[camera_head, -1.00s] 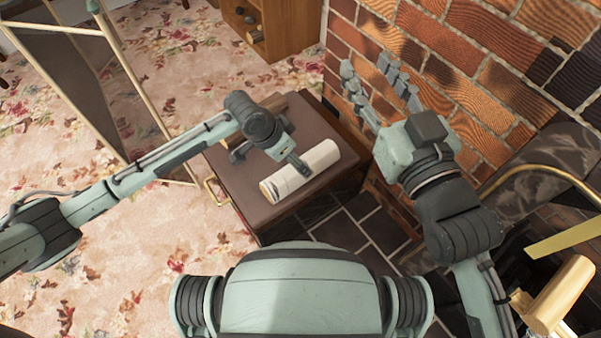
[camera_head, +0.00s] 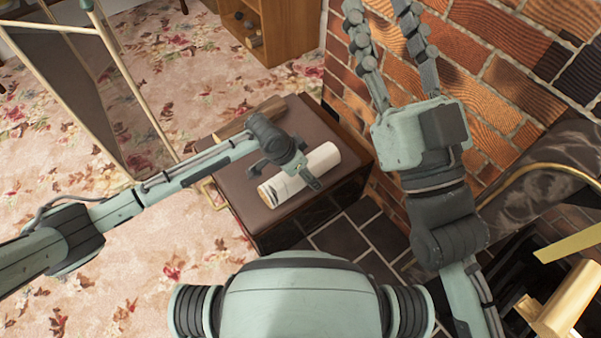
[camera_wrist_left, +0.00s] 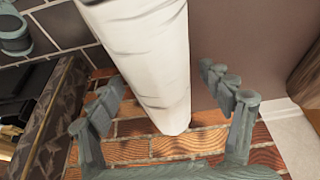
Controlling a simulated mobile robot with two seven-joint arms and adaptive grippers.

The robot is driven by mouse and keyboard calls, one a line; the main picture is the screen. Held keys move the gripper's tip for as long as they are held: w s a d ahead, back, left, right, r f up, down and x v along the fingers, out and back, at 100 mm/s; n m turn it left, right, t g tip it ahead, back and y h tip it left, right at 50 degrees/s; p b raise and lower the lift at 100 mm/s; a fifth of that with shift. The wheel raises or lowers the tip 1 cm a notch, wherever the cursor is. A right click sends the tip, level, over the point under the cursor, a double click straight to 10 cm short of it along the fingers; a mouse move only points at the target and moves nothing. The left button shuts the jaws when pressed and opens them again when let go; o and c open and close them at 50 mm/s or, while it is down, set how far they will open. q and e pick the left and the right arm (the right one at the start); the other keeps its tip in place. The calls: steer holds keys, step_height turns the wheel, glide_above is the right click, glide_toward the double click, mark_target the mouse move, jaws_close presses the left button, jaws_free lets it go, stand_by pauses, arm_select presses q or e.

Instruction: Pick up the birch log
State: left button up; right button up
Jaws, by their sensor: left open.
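The birch log (camera_head: 322,158) is a pale white cylinder lying on its side on a brown-topped box (camera_head: 309,123). My left gripper (camera_head: 284,174) is open above the log, with one finger on either side of its near part. In the left wrist view, the log (camera_wrist_left: 152,62) runs between the spread fingers of my left gripper (camera_wrist_left: 165,92), with a gap visible on both sides. Whether the fingers touch it cannot be told. My right gripper (camera_head: 379,14) is raised with its fingers apart and empty, in front of the brick wall.
A brown log (camera_head: 246,119) lies on the box behind my left wrist. The brick wall (camera_head: 490,75) stands close at the right of the box. A brass-framed screen (camera_head: 95,90) is at left. A wooden shelf unit (camera_head: 285,30) stands behind. Floral carpet (camera_head: 120,260) is clear at left.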

arm_select(q)
steer(key=shift+c, duration=0.4)
steer(key=c, duration=1.4)
steer(key=shift+r, duration=0.1)
steer(key=shift+c, duration=0.6)
steer(key=shift+r, duration=0.15)
